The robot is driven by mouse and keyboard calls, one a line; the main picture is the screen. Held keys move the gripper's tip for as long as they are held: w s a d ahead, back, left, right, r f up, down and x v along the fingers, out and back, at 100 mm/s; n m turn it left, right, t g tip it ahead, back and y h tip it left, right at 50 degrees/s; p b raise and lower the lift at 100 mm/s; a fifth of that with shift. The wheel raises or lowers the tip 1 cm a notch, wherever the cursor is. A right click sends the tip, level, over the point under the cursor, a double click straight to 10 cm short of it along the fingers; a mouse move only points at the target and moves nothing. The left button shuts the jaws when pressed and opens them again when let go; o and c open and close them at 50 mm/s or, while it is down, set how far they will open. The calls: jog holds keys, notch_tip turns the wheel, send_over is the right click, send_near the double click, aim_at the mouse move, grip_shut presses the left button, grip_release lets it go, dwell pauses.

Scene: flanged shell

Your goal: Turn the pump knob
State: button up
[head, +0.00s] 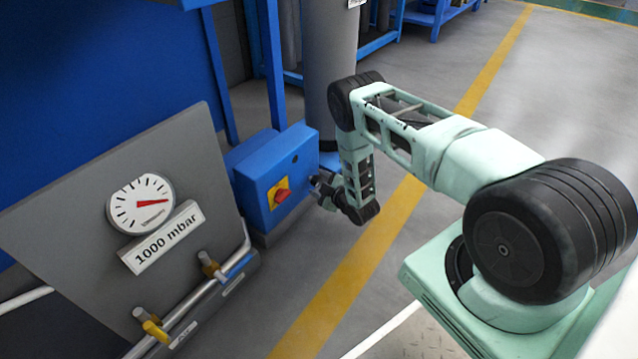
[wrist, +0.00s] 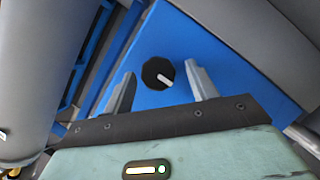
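The pump knob (wrist: 155,72) is a round black dial with a white pointer mark, on a blue face in the wrist view. Its pointer aims to the lower right. My gripper (wrist: 160,83) is open, with one grey finger on each side of the knob in the picture. I see no contact, and the depth gap is hard to judge. In the head view my gripper (head: 317,181) is at the right side of the blue box (head: 254,168). I cannot make out the black knob there.
A red and yellow switch (head: 279,193) is on the blue box. Left of it, a grey panel (head: 80,235) carries a gauge (head: 141,203), a "1000 mbar" label (head: 163,238) and pipes with valves (head: 190,300). A grey column (head: 328,60) stands behind.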

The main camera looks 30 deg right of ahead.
jog(key=p+v, duration=0.7)
jog(key=v, duration=1)
jog(key=shift+s+p, duration=0.2)
jog(key=shift+p, duration=0.2)
